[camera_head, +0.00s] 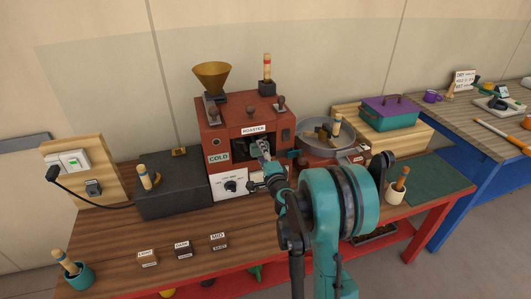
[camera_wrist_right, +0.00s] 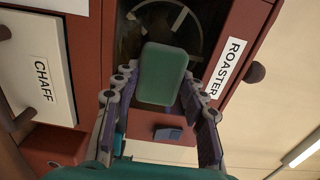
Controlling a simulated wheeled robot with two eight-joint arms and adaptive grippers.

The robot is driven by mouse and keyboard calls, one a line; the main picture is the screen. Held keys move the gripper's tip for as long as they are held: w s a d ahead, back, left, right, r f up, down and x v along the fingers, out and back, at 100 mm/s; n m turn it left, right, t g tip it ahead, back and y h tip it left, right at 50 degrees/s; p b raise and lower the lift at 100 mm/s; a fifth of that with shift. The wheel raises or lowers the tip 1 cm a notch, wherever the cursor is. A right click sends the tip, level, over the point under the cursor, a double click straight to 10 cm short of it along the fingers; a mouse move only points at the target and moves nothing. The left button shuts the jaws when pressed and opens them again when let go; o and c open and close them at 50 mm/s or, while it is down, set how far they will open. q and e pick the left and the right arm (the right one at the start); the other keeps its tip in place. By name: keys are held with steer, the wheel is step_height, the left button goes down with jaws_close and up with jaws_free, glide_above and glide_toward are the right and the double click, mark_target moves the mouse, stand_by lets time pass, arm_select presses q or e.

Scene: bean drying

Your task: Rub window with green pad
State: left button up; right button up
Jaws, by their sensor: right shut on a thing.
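The red roaster (camera_head: 245,118) stands on the wooden bench against the wall. Its dark window (camera_wrist_right: 205,14) fills the upper middle of the right wrist view, with pale spokes behind the glass. My right gripper (camera_wrist_right: 160,100) is shut on the green pad (camera_wrist_right: 163,75). The pad covers the lower part of the window in that view; whether it touches the glass I cannot tell. In the head view my right gripper (camera_head: 262,150) is at the roaster's front, and the pad is too small or hidden to make out. My left gripper is not in view.
A chaff drawer (camera_wrist_right: 36,65) is beside the window in the wrist view. A round cooling tray (camera_head: 318,145) stands right of the roaster and a dark box (camera_head: 175,190) left. Small labelled blocks (camera_head: 183,249) lie at the bench front. A pot (camera_head: 395,193) stands at the right.

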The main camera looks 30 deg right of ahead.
steer(key=shift+s+d+r, duration=0.1)
steer(key=shift+s+d, duration=0.15)
steer(key=shift+d, duration=0.7)
steer(key=shift+s+d+r, duration=0.1)
steer(key=shift+s+d, duration=0.1)
steer(key=shift+d, duration=0.75)
steer(key=shift+a, duration=0.2)
steer(key=a, duration=0.1)
steer(key=w+a, duration=0.1)
steer(key=a, duration=0.1)
steer(key=shift+a, duration=0.15)
steer(key=shift+s, duration=0.15)
steer(key=shift+v, duration=2.95)
steer(key=shift+a, duration=0.15)
